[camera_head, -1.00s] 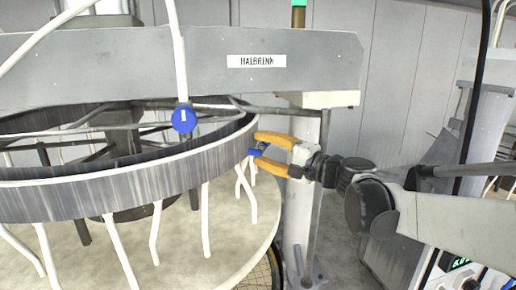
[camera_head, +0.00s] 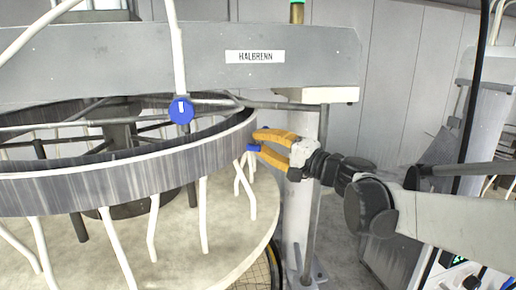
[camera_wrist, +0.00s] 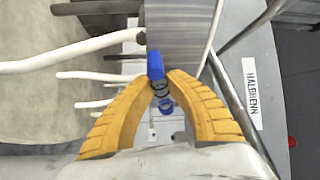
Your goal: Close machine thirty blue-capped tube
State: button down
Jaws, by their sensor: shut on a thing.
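My gripper (camera_head: 258,142) is at the right side of the grey ring (camera_head: 130,180). Its two orange fingers are shut on a small blue-capped piece (camera_head: 253,148) at the ring's outer edge. In the wrist view, the fingertips (camera_wrist: 160,82) press from both sides on its dark ribbed section, just below the blue cap (camera_wrist: 155,65). A loose-looking blue ring (camera_wrist: 166,105) shows between the fingers, nearer the palm. I cannot read a number thirty anywhere.
A grey beam with a HALBRENN label (camera_head: 255,56) spans above the ring. A pale post (camera_head: 297,190) stands close behind my gripper. Several bent white tubes (camera_head: 203,215) hang under the ring over a round pale platen (camera_head: 180,262). Open floor lies to the right.

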jog(key=shift+s+a+r+n+y+b, duration=0.15)
jog(key=shift+n+y+b, duration=0.25)
jog(key=shift+n, duration=0.55)
jog(key=shift+d+r+n+y+b, duration=0.1)
jog(key=shift+r+n+y+b, duration=0.35)
jog(key=shift+n, duration=0.45)
jog(key=shift+s+a+r+n+y+b, duration=0.1)
jog(key=shift+n+y+b, duration=0.15)
jog(key=shift+n+b, duration=0.5)
jog(key=shift+n, duration=0.3)
jog(key=c, duration=1.3)
grip_release()
jog(key=v, duration=1.2)
jog(key=shift+f, duration=0.1)
